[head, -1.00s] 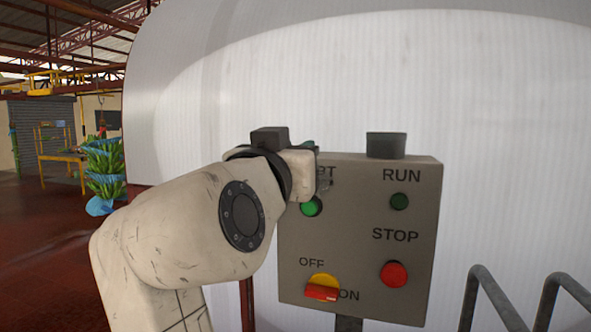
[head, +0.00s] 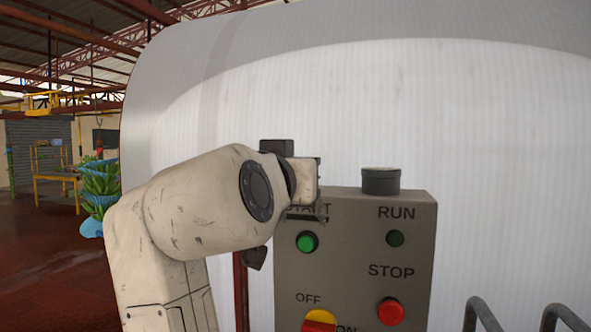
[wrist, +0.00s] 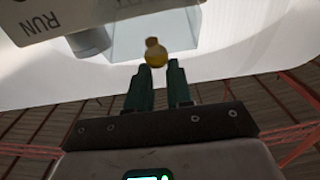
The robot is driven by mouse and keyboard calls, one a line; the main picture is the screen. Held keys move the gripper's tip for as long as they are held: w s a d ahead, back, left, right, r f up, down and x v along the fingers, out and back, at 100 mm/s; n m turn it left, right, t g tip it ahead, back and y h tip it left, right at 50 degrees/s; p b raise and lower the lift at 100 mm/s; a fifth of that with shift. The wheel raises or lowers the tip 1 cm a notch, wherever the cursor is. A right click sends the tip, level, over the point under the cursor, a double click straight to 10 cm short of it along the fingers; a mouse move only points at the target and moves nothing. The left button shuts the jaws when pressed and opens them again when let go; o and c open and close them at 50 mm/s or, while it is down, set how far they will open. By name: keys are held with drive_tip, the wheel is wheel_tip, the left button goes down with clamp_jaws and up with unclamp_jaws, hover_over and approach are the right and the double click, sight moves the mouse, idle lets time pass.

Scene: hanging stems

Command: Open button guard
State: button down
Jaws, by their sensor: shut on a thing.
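The green START button (head: 307,242) is uncovered from the front in the head view, at the upper left of the grey control box (head: 350,265). A clear button guard (wrist: 125,44) shows in the wrist view, with a small yellow knob (wrist: 155,52) on it. My gripper (wrist: 159,68) has its dark green fingers closed at this knob, and it is shut on the guard. In the head view my wrist is at the box's upper left corner, above the green button, and hides part of the START label. The guard's hinge is hidden.
A dark round cap (head: 381,181) stands on top. Metal rails (head: 485,318) are at lower right. A white curved wall is behind.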

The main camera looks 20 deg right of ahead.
drive_tip(key=shift+w+f, duration=0.1)
drive_tip(key=shift+f, duration=0.15)
drive_tip(key=c, duration=1.2)
unclamp_jaws()
drive_tip(key=shift+w+d, duration=0.1)
drive_tip(key=shift+o, duration=1.1)
drive_tip(key=shift+s, duration=0.2)
drive_tip(key=b+v, duration=0.3)
drive_tip(key=v, duration=0.7)
drive_tip(key=shift+s+a, duration=0.2)
drive_tip(key=shift+a, duration=0.15)
drive_tip(key=shift+r, duration=0.1)
